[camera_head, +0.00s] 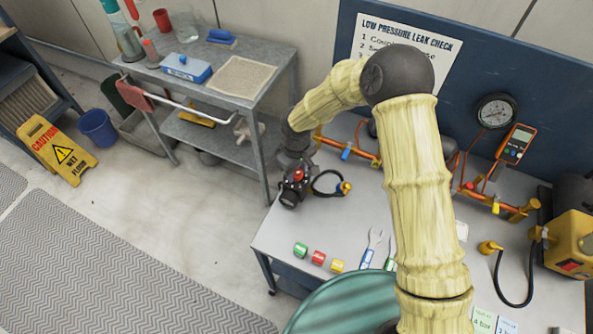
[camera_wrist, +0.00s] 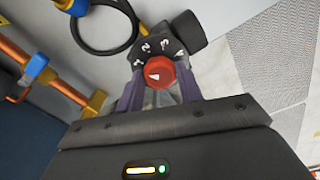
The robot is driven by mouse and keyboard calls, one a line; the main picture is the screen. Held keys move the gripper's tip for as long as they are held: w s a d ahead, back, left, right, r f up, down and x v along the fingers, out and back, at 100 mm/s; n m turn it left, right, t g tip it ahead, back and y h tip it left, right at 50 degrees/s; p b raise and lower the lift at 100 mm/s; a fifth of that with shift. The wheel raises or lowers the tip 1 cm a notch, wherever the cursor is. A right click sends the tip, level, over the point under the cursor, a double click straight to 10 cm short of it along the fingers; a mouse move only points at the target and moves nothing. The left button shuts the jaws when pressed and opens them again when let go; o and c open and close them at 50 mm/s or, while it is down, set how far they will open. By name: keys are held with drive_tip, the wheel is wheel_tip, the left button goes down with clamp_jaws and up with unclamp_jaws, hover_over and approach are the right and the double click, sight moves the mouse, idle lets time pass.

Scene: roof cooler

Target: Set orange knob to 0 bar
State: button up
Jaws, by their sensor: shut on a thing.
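The knob (camera_wrist: 158,72), red to orange-red with a white pointer mark, sits on a black regulator (camera_wrist: 182,30) with white numbers around its dial. The mark's exact setting is too small to read. My gripper (camera_wrist: 158,90) has a finger on each side of the knob and is shut on it. In the head view, the knob (camera_head: 299,174) and the black regulator (camera_head: 289,195) are at the bench's left edge, just below my gripper (camera_head: 296,165). The fingers hide the lower part of the dial.
A black hose (camera_head: 327,187) loops beside the regulator. Copper pipes (camera_head: 345,151) with coloured valves run along the back of the workbench (camera_head: 283,237). A pressure gauge (camera_head: 495,111) hangs on the blue panel. A grey cart (camera_head: 268,105) stands at the left.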

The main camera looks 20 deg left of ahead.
sight(297, 172)
drive_tip(key=n, duration=0.4)
drive_tip(key=shift+n, duration=2.3)
drive_tip(key=o, duration=1)
drive_tip(key=shift+r, duration=0.1)
wheel_tip(297, 172, up, 17)
drive_tip(key=b, duration=0.2)
drive_tip(key=shift+r+b, duration=0.15)
drive_tip(key=shift+b, duration=0.15)
